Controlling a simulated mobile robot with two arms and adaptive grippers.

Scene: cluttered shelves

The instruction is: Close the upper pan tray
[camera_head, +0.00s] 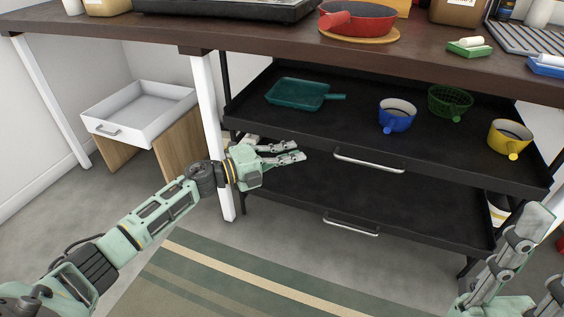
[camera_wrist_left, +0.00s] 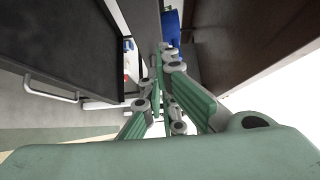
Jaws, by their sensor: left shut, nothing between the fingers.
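The upper pan tray (camera_head: 340,125) is a black tray pulled out from under the dark wooden tabletop, with a silver handle (camera_head: 369,162) on its front. It holds a teal square pan (camera_head: 297,94), a blue pot (camera_head: 397,115), a green strainer (camera_head: 450,103) and a yellow pot (camera_head: 510,138). My left gripper (camera_head: 288,152) is shut and empty by the tray's front left corner; I cannot tell whether it touches. It also shows in the left wrist view (camera_wrist_left: 163,85). My right gripper (camera_head: 538,258) is at the lower right, its fingers spread, apart from the tray.
A lower black tray (camera_head: 350,200) is also pulled out, with its own handle (camera_head: 351,226). A white table leg (camera_head: 207,125) stands close to my left wrist. A white open drawer (camera_head: 140,115) is at the left. A striped rug (camera_head: 240,275) lies on the clear floor in front.

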